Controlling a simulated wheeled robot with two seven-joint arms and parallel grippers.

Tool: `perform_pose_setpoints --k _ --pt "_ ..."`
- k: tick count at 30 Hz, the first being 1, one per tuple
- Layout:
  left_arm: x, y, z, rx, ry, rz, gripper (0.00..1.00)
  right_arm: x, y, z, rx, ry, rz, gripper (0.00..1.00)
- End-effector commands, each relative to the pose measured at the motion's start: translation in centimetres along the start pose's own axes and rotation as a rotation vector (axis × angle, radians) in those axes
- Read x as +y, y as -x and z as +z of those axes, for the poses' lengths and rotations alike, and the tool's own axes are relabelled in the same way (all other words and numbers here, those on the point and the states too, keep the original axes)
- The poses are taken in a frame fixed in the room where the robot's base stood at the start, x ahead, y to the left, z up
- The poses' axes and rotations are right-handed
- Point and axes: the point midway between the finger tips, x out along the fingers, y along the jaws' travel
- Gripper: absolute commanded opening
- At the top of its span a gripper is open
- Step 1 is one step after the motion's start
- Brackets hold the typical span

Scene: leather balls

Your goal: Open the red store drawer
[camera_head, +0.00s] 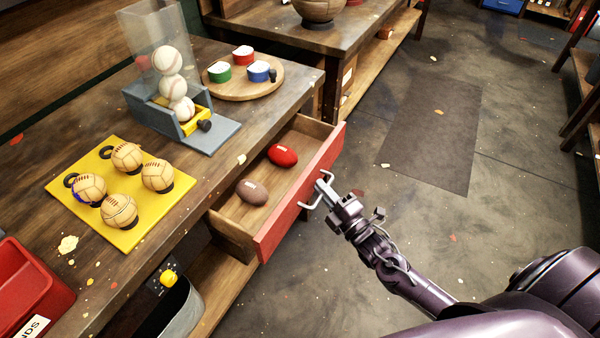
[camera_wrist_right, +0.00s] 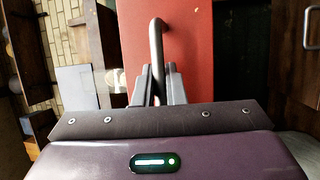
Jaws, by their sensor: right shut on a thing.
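The red-fronted store drawer (camera_head: 302,190) stands pulled out from under the workbench. A brown ball (camera_head: 251,191) and a red ball (camera_head: 282,155), both oval, lie inside it. My right gripper (camera_head: 322,188) is at the front of the drawer, shut on its metal handle (camera_wrist_right: 156,45). In the right wrist view the two fingers (camera_wrist_right: 159,85) are on either side of the handle bar, with the red front (camera_wrist_right: 190,40) behind it. My left gripper is not in view.
On the workbench (camera_head: 215,165) are a yellow board (camera_head: 130,235) with several tan balls, a clear dispenser (camera_head: 160,60) with baseballs, and a round wooden tray (camera_head: 222,90) with coloured tubs. A red bin (camera_head: 30,290) stands front left. The floor right of the drawer is open.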

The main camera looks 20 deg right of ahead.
Motion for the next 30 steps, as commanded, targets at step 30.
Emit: perform_pose_setpoints --k 30 --pt "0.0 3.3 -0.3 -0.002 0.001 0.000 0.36 2.0 10.6 4.3 0.000 -0.002 -0.002 0.00"
